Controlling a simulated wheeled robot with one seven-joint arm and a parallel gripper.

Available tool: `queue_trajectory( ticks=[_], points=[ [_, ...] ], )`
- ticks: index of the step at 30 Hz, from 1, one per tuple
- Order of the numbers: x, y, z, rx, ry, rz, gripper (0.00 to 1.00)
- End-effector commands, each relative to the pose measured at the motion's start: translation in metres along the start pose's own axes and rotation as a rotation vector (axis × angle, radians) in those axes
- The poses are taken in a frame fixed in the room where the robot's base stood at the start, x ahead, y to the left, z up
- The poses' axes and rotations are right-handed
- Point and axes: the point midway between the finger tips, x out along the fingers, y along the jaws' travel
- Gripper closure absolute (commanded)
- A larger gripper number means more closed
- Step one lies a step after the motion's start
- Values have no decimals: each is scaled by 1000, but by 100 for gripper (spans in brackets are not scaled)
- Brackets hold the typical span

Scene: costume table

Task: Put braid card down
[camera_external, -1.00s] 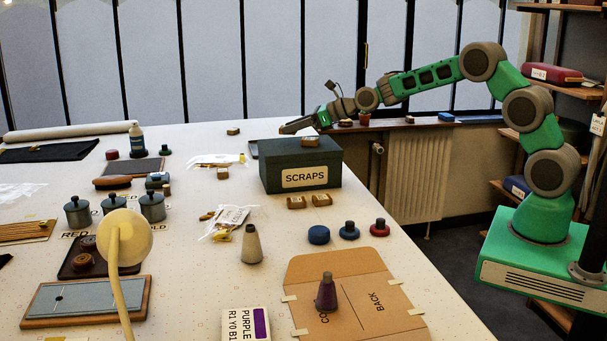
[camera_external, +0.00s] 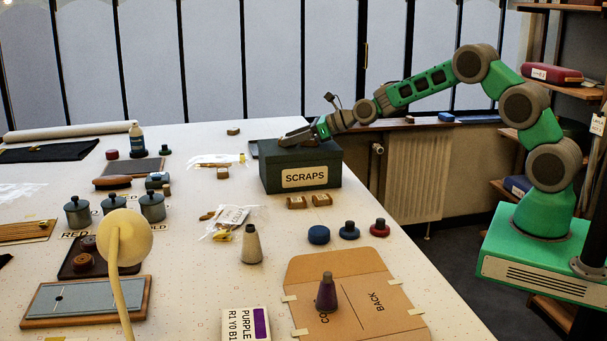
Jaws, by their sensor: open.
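My gripper (camera_external: 284,141) is open, low over the lid of the dark green box labelled SCRAPS (camera_external: 274,175). Its fingers point left, and I cannot tell whether they touch the lid. The small brown block that showed on the lid cannot be made out now; the gripper covers that spot. No piece is clearly labelled as the braid card. Two small brown pieces, a left one (camera_external: 297,202) and a right one (camera_external: 322,199), lie on the table in front of the box and look like wound cards. Another brown piece (camera_external: 233,131) lies behind it.
Blue (camera_external: 319,235) and red (camera_external: 380,229) round pieces, a grey cone (camera_external: 251,245) and a brown folder (camera_external: 370,300) are nearer the front. Clear bags lie left of the box.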

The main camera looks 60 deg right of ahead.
Motion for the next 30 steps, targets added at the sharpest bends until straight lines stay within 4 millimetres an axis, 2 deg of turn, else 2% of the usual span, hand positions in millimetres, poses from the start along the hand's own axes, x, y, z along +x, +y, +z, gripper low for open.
queue_trajectory(
  ticks=[5, 8, 15, 18, 21, 25, 28, 30],
  points=[
    [-6, -1, 2, 0, 0, -1, 46],
    [-23, -1, 2, 1, -2, -2, 46],
    [-84, -1, 1, 1, -2, -4, 46],
    [-105, -1, 2, -1, -1, -2, 46],
    [-117, -1, 2, 0, -1, -2, 46],
    [-122, 1, 2, -4, 1, 1, 46],
    [-127, 10, 4, -108, 31, 4, 46],
    [-137, 27, 2, -297, 86, 16, 46]
  ],
)
